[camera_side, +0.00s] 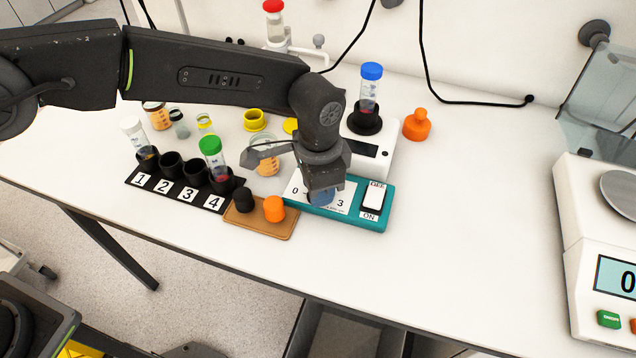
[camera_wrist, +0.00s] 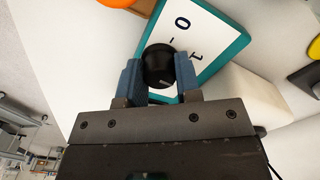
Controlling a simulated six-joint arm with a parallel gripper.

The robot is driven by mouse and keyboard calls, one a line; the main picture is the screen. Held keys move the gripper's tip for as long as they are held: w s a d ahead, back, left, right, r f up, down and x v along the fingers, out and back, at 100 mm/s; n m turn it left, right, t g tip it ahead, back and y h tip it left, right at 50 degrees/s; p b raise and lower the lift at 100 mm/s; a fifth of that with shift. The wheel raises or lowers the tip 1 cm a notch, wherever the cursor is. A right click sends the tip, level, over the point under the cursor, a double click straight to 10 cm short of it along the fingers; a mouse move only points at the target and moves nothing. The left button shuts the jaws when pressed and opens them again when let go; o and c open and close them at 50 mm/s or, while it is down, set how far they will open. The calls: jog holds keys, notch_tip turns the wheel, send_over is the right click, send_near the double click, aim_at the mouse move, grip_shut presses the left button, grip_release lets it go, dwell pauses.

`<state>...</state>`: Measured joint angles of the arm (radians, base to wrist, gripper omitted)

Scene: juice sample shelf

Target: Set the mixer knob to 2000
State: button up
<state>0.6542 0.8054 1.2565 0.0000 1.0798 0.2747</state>
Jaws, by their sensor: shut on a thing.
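The mixer's teal control box (camera_side: 345,218) carries a white dial plate with 0 and 3 readable in the side view, and a white rocker switch (camera_side: 375,197) between OFF and ON labels. The knob (camera_wrist: 158,62) is black and round in the wrist view, with a small light mark on its lower side; 0 and 1 show on the plate above it. My gripper (camera_wrist: 158,75) has its blue fingers shut on the knob's two sides. In the side view my gripper (camera_side: 321,197) points down over the dial and hides the knob, so its setting cannot be read there.
A white device (camera_side: 370,150) holding a blue-capped tube (camera_side: 370,85) stands behind the box. A wooden board (camera_side: 262,222) with black and orange caps and a numbered tube rack (camera_side: 180,190) lie left. Scales (camera_side: 600,250) stand right. The table between is clear.

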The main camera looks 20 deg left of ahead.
jog(key=m, duration=0.5)
jog(key=shift+m, duration=0.4)
dwell(0.3)
jog(key=o, duration=0.9)
jog(key=shift+o, duration=0.2)
jog(key=shift+r, duration=0.1)
notch_tip(320, 180, up, 14)
